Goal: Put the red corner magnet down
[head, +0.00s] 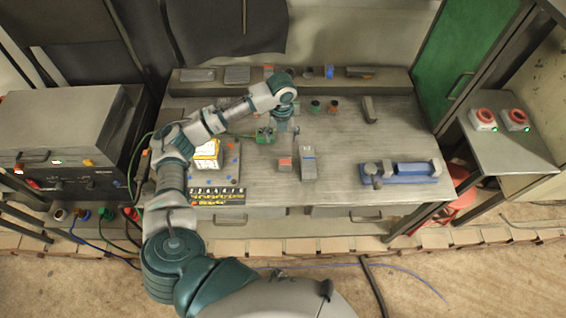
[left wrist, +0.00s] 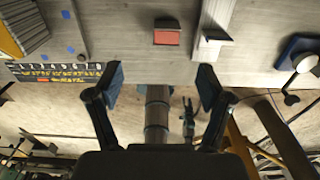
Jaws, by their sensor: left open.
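The red corner magnet (head: 285,164) rests on the grey workbench (head: 345,150), left of an upright-looking grey metal block (head: 308,168). In the left wrist view the magnet (left wrist: 167,37) shows a red face with a dark edge, beyond the fingertips and between their lines. My left gripper (head: 283,140) hangs over the bench, just behind the magnet in the head view. In the left wrist view the left gripper (left wrist: 161,76) has its fingers wide apart with nothing between them. The magnet is apart from both fingers. My right gripper is not seen.
A blue vise-like tool (head: 402,171) lies at the bench's right. A yellow-and-white box (head: 207,155) and a dark numbered board (head: 218,196) are at the left. Small parts line the back shelf (head: 300,76). The bench between the grey block and blue tool is clear.

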